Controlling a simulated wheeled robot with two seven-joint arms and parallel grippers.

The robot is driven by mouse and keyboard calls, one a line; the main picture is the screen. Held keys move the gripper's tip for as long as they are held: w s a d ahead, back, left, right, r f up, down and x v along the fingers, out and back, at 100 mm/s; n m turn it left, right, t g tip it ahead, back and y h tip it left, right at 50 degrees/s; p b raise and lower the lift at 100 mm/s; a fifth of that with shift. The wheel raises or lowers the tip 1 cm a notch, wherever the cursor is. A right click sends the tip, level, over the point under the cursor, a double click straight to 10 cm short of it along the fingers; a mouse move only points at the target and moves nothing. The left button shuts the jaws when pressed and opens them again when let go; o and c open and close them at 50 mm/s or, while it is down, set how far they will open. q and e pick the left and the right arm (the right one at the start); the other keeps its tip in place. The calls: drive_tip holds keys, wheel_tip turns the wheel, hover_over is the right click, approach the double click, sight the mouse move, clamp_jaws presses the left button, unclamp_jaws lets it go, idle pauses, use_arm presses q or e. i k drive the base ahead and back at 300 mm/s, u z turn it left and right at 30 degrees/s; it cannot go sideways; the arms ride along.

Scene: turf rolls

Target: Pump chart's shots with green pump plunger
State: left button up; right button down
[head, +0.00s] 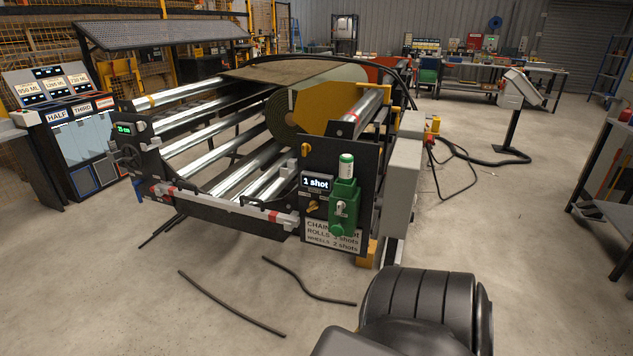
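The green pump (345,196) is mounted on the dark end plate of the turf roll machine, in the middle of the head view. A green-and-white upright cylinder (346,167) stands at its top; I cannot tell whether this is the plunger. A small display (316,182) left of the pump reads "1 shot". The white chart (333,238) below has lines for chain, rolls and a third item. The third line reads 2 shots; the pump's lower end covers part of the upper lines. Neither gripper is in view.
Metal rollers (205,140) and a large turf roll (318,100) lie behind the plate. A counter with lit panels (85,150) stands left. Dark strips (230,305) lie on the open floor in front. A black part of mine fills the bottom right.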

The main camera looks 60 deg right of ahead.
sight(338, 231)
drive_tip(key=z, duration=0.35)
drive_tip(key=i, duration=0.8)
drive_tip(key=z, duration=0.95)
drive_tip(key=i, duration=0.3)
drive_tip(key=z, duration=0.25)
